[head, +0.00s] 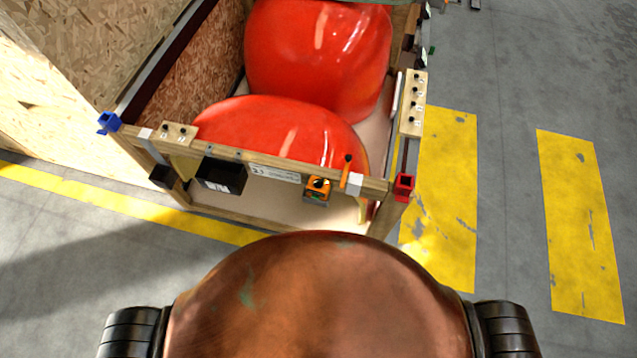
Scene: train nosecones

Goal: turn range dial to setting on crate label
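A small orange box with a black round knob (319,184), which looks like the range dial, is mounted on the front beam of the crate, right of its middle. Its setting is too small to read. A white label (275,174) with tiny, unreadable print is on the same beam, just left of the orange box. The crate (240,222) is an open wooden frame holding two large glossy red nosecones (280,125). Neither of my grippers shows in the head view.
A black box (221,176) hangs on the beam's left part. An upright orange handle (346,172) stands right of the dial. A blue corner piece (109,122) and a red one (404,187) stick out. A chipboard wall (75,50) stands left.

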